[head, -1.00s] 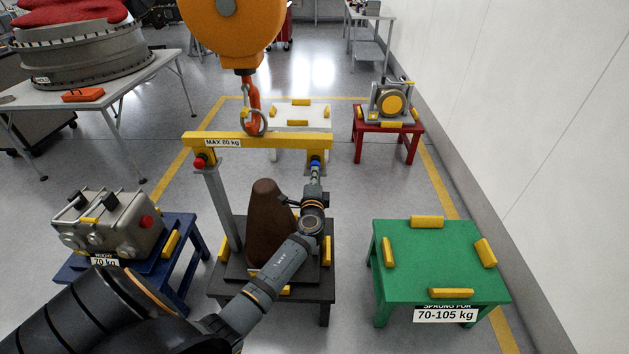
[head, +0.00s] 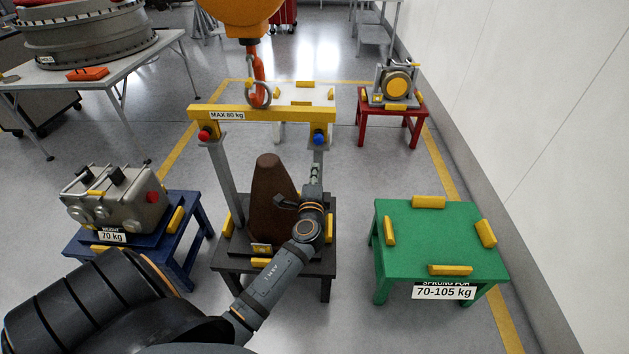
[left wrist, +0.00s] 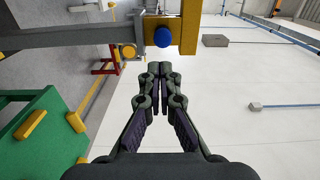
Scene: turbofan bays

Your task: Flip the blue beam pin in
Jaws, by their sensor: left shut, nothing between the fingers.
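The blue beam pin (head: 319,138) is a round blue knob at the right end of the yellow lifting beam (head: 270,116), marked MAX 80 kg. The knob also shows in the left wrist view (left wrist: 163,37), beyond my fingertips. My left gripper (head: 316,168) is just below the knob, apart from it. In the left wrist view its fingers (left wrist: 160,68) are shut with nothing between them. Whether the pin is fully in cannot be told. My right gripper is not in view.
A red knob (head: 204,134) sits at the beam's left end. An orange hook (head: 259,90) is at the beam. A brown cone-shaped load (head: 270,205) stands on the black table beside my arm. A green table (head: 440,238) is right, a grey 70 kg box (head: 115,200) left.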

